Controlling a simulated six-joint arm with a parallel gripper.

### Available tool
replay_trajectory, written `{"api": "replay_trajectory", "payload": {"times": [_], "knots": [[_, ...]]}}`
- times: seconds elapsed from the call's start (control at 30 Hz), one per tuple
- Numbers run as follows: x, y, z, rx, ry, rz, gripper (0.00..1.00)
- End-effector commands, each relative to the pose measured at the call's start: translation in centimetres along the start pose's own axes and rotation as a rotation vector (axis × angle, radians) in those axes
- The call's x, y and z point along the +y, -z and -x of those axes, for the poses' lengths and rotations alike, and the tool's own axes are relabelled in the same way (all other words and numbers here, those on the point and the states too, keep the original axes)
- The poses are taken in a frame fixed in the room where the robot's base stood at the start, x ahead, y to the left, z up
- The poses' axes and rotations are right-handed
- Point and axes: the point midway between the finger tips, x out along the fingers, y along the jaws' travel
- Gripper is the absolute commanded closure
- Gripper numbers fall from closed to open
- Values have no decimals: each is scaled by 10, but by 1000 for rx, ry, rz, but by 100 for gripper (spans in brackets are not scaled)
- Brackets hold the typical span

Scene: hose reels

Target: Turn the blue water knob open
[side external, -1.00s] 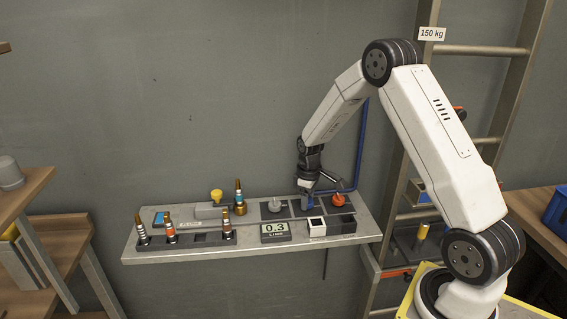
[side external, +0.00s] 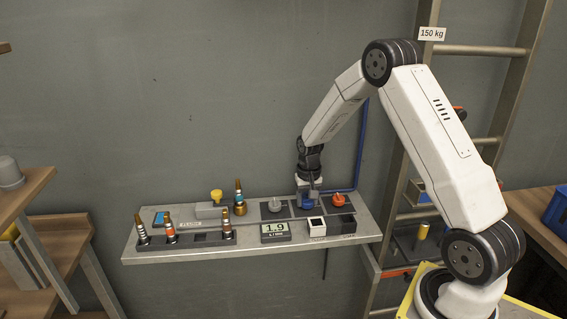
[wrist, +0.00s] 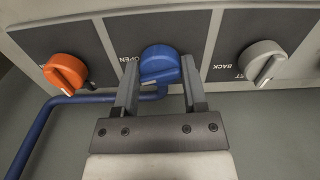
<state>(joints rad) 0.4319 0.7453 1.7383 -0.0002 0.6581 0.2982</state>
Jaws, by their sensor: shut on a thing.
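The blue water knob (wrist: 160,64) sits on a dark panel with the word OPEN beside it in the wrist view. It also shows below my gripper in the side view (side external: 307,203). My gripper (wrist: 160,82) has one finger on each side of the knob and is shut on it. A pale mark shows on the knob's lower edge, between the fingers. A small display (side external: 276,229) on the shelf reads 1.9.
An orange-red knob (wrist: 65,73) and a grey knob (wrist: 262,63) flank the blue one. A blue pipe (side external: 361,150) runs down the wall behind. Several brass-tipped nozzles stand at the shelf's (side external: 133,256) left.

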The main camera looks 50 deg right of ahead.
Motion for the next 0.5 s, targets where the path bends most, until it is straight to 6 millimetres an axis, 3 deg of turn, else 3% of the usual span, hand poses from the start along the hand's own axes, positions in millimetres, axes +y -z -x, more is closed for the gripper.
{"api": "replay_trajectory", "payload": {"times": [0.5], "knots": [[0,0,1,1,0,-257,100]]}}
